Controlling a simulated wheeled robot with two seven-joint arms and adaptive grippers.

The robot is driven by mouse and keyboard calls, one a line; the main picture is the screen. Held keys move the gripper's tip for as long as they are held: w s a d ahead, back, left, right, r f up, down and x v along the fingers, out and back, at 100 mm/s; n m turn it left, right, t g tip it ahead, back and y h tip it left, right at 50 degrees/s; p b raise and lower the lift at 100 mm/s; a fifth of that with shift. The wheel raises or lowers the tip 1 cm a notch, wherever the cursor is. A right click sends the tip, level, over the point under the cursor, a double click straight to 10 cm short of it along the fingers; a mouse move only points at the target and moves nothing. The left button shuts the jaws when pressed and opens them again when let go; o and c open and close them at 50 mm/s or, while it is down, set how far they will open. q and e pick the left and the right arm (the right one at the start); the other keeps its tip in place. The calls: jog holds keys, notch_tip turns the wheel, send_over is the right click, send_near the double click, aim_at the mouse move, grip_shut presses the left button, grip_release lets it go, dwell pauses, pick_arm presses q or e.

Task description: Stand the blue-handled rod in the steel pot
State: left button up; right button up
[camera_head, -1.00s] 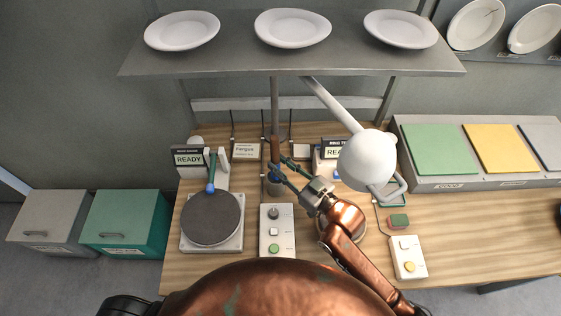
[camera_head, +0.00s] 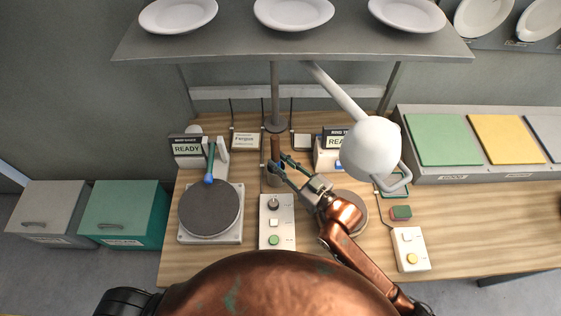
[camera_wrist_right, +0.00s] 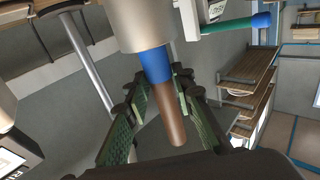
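A rod with a brown upper part (camera_head: 276,146) and a blue handle section stands upright at the steel pot (camera_head: 275,179). In the wrist view, turned upside down, the blue section (camera_wrist_right: 153,62) meets the end of the grey pot (camera_wrist_right: 138,22), and the brown part (camera_wrist_right: 172,115) sticks out. My right gripper (camera_head: 281,165) is beside the rod. In the wrist view its fingers (camera_wrist_right: 165,92) lie on both sides of the brown part, with gaps showing. Whether any finger touches is unclear. My left gripper is out of view.
A teal rod with a blue end (camera_head: 209,177) leans over the dark round plate (camera_head: 208,208) at left. A control box (camera_head: 276,225) stands in front of the pot. A white lamp (camera_head: 370,148) hangs close to the right of my arm. Plates sit on the shelf (camera_head: 220,45) above.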

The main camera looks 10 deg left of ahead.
jog(key=o, duration=0.5)
notch_tip(320, 180, up, 10)
jog(key=shift+r, duration=0.1)
dwell(0.4)
dwell(0.9)
